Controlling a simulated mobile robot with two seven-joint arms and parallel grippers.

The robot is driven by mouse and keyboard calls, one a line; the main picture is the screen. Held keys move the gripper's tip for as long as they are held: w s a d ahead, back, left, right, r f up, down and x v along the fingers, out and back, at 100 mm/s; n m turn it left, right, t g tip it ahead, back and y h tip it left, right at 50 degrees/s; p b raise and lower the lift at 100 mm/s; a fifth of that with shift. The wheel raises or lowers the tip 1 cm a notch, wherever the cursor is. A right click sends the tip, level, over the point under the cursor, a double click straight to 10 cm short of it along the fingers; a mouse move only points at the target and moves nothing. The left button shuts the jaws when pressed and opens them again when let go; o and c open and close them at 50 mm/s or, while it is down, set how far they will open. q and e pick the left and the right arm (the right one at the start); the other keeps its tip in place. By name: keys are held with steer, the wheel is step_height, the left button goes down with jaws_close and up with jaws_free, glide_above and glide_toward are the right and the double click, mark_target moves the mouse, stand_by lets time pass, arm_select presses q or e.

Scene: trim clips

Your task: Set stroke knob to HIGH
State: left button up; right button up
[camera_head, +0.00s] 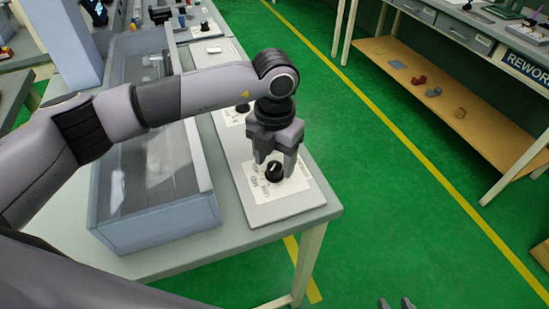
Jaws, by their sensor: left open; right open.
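A round black knob (274,174) with a light pointer mark sits on a white label plate at the near end of a pale panel (258,215). A second black knob (242,107) sits farther back on the panel, partly hidden by my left arm. My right gripper (395,303) shows only its fingertips at the bottom edge, apart and empty.
A clear-walled grey bin (155,235) stands on the bench (322,211) left of the panel, under my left arm. A rework bench (470,40) with small parts on its lower shelf (400,75) stands at right. Green floor lies open between.

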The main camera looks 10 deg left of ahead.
arm_select(q)
steer(key=shift+f, duration=0.65)
steer(key=c, duration=1)
steer(key=shift+c, duration=0.2)
